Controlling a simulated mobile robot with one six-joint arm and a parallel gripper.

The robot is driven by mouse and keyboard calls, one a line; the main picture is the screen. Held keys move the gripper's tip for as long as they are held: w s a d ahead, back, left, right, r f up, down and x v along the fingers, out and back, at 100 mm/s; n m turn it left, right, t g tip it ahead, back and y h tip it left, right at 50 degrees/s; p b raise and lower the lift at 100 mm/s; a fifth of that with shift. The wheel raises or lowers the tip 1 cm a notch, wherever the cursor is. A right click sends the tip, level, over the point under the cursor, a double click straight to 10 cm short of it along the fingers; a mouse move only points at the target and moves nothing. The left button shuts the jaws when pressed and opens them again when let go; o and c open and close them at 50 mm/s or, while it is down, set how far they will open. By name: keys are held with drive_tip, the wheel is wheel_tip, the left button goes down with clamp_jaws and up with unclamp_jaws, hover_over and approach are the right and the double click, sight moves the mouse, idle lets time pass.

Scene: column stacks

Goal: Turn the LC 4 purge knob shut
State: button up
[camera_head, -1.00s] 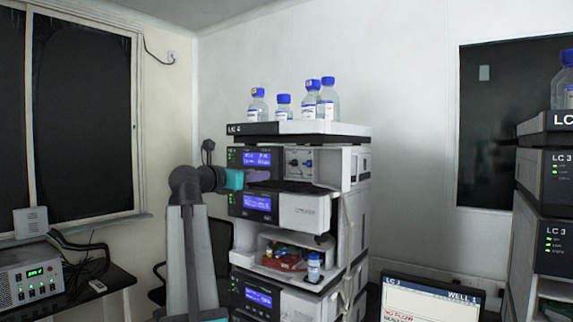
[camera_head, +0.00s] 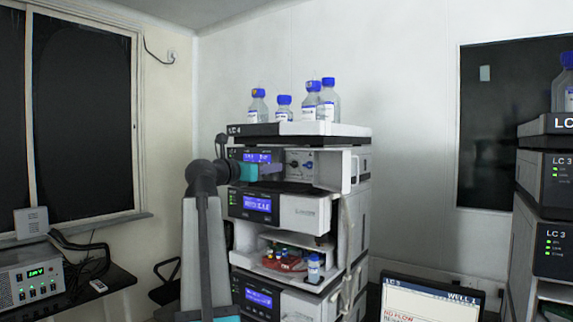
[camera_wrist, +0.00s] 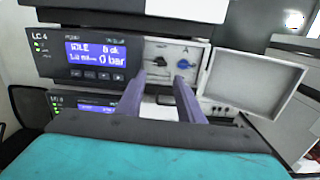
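The LC 4 pump module shows in the head view (camera_head: 235,158) with a lit blue display. In the wrist view (camera_wrist: 98,52) its display reads 0 bar. To the right of the display is a pale recessed panel with a blue knob (camera_wrist: 185,64) and a smaller dark fitting (camera_wrist: 158,58) beside it. The blue knob also shows in the head view (camera_head: 308,165). Neither is labelled legibly. My gripper (camera_head: 280,170) has purple fingers, spread apart and empty. In the wrist view its fingertips (camera_wrist: 160,78) are below and in front of the panel, apart from the knob.
A white door (camera_wrist: 252,82) hangs open to the right of the panel. Above is a tray (camera_head: 330,128) carrying several blue-capped bottles (camera_head: 312,102). Below is another module with a display (camera_head: 257,204). A monitor (camera_head: 425,298) and the LC 3 stack (camera_head: 548,190) stand at the right.

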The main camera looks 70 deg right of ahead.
sight(291, 164)
drive_tip(key=p+x, duration=0.3)
drive_tip(key=x, duration=0.7)
drive_tip(key=shift+d, duration=0.3)
